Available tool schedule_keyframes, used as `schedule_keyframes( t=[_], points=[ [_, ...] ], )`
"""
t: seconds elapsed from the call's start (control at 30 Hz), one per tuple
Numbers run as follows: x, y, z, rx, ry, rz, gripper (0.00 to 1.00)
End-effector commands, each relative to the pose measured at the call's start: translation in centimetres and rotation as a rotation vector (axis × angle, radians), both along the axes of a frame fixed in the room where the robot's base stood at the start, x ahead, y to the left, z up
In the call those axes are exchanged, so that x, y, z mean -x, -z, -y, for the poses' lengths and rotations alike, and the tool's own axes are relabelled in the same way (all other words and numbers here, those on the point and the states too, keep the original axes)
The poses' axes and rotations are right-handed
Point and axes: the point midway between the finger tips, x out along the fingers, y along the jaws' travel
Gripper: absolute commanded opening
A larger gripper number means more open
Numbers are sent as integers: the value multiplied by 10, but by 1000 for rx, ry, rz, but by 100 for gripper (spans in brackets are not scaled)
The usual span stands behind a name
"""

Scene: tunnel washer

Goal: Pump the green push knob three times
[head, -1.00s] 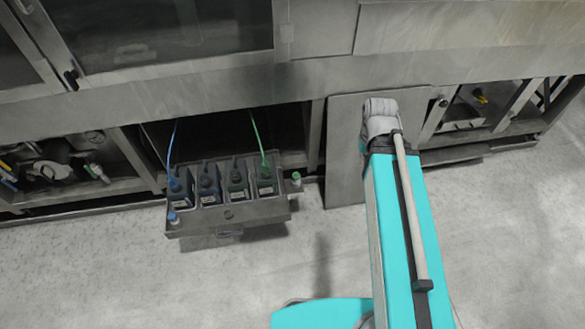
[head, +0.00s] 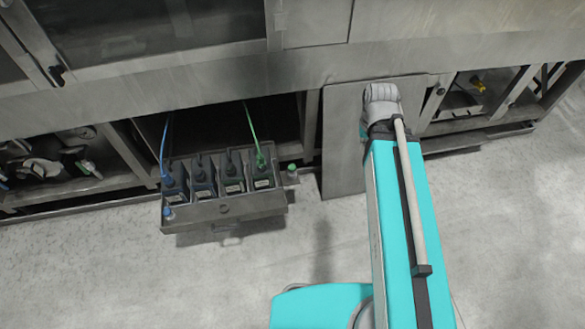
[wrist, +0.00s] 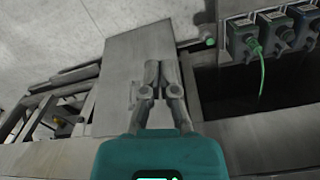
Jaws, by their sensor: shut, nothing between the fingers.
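The green push knob (head: 292,168) sits on a small bracket at the right end of the drawer of bottles, in the head view. It also shows in the wrist view (wrist: 210,42), up and to the right of my gripper. My gripper (wrist: 158,66) is shut and empty, in front of a grey panel and apart from the knob. In the head view my arm hides the gripper. A blue knob (head: 168,212) sits at the drawer's left end.
The pulled-out drawer (head: 225,209) holds several bottles with hoses, one blue and one green (head: 253,130). A grey panel (head: 342,145) stands right of the knob. Open bays with pipes lie at both sides. The floor in front is clear.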

Motion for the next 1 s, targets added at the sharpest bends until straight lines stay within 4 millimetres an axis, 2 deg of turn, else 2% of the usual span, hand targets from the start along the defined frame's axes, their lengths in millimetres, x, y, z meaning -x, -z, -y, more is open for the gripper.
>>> schedule_keyframes(
  t=[0.27, 0.67, 1.0],
  points=[
    [-24, 44, -12, 56, -111, 21, 0],
    [-72, 119, -34, 188, -379, 60, 0],
    [-112, 179, -61, 307, -612, 82, 0]
  ],
)
